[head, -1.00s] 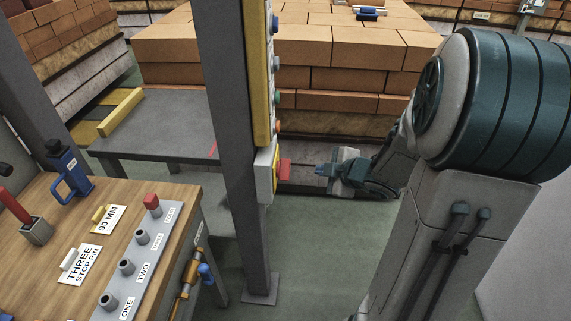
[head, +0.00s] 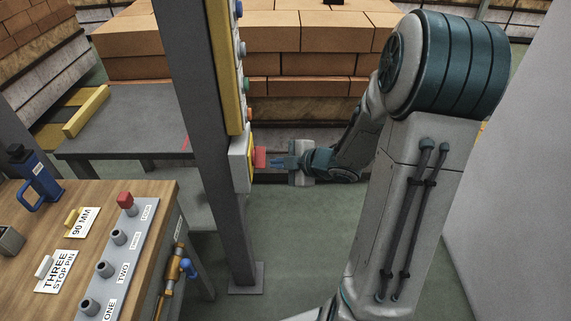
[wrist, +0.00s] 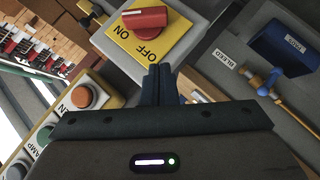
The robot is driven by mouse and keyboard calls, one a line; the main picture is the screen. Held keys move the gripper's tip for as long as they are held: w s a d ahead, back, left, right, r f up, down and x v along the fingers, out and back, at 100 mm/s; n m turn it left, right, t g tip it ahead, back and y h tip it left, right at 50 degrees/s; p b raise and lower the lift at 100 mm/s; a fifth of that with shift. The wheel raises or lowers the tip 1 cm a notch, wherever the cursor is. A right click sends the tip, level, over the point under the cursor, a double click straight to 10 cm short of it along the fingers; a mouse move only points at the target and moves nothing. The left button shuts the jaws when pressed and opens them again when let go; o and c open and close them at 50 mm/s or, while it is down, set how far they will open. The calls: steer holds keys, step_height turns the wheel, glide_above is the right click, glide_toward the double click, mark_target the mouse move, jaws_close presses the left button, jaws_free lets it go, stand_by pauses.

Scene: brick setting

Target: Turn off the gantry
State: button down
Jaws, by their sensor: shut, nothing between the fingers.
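The red rotary switch handle (wrist: 144,18) sits on a yellow plate (wrist: 150,45) marked ON and OFF, on a grey box. In the head view the red handle (head: 260,157) sticks out to the right from the grey switch box (head: 239,163) on the post. My gripper (head: 274,161) is shut and empty, its fingertips just right of the handle. In the wrist view my fingertips (wrist: 160,70) are close to the plate's lower edge, below the handle. I cannot tell whether they touch anything. The handle lies roughly across the picture, beside the word ON.
A yellow button panel (head: 234,75) with several coloured buttons is above the switch box on the grey post (head: 192,90). A wooden bench (head: 100,210) stands at left with a row of labelled pins. Brick stacks (head: 300,48) fill the back. Green floor (head: 300,230) is clear below.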

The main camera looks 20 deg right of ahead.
mark_target(258, 165)
steer(key=w+f, duration=0.1)
steer(key=w+a+f, duration=0.1)
steer(key=w+f, duration=0.1)
steer(key=w+a+f, duration=0.1)
steer(key=w, duration=0.1)
steer(key=shift+w+f, duration=0.1)
steer(key=shift+f, duration=0.05)
steer(key=shift+w+d+f, duration=0.1)
steer(key=shift+w+f, duration=0.45)
steer(key=shift+f+b, duration=0.25)
steer(key=shift+b, duration=0.65)
